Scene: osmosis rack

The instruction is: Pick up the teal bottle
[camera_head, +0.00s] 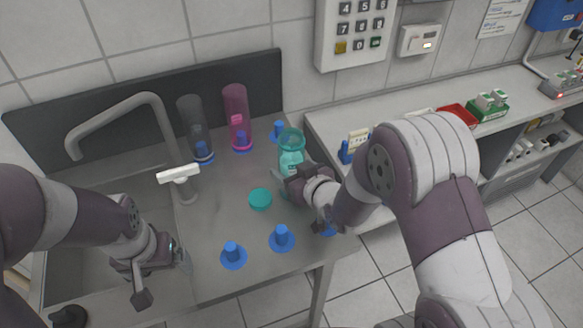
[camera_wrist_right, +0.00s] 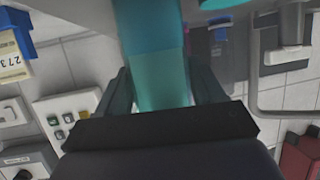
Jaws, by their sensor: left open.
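The teal bottle (camera_head: 291,147) is see-through and stands roughly upright at the right part of the counter, by its right edge. My right gripper (camera_head: 296,176) is at the bottle, its arm coming in from the right. In the right wrist view the bottle (camera_wrist_right: 160,75) runs between the two fingers, which lie against both its sides. The gripper hides part of the bottle, so I cannot tell whether its base touches the counter. My left gripper (camera_head: 160,275) is open and empty over the front left, near the sink.
A teal round lid (camera_head: 260,199) lies left of the right gripper. Blue pegs (camera_head: 282,238) stand along the front. A grey bottle (camera_head: 196,130) and a pink bottle (camera_head: 237,115) stand at the back. The faucet (camera_head: 120,108) rises at the left.

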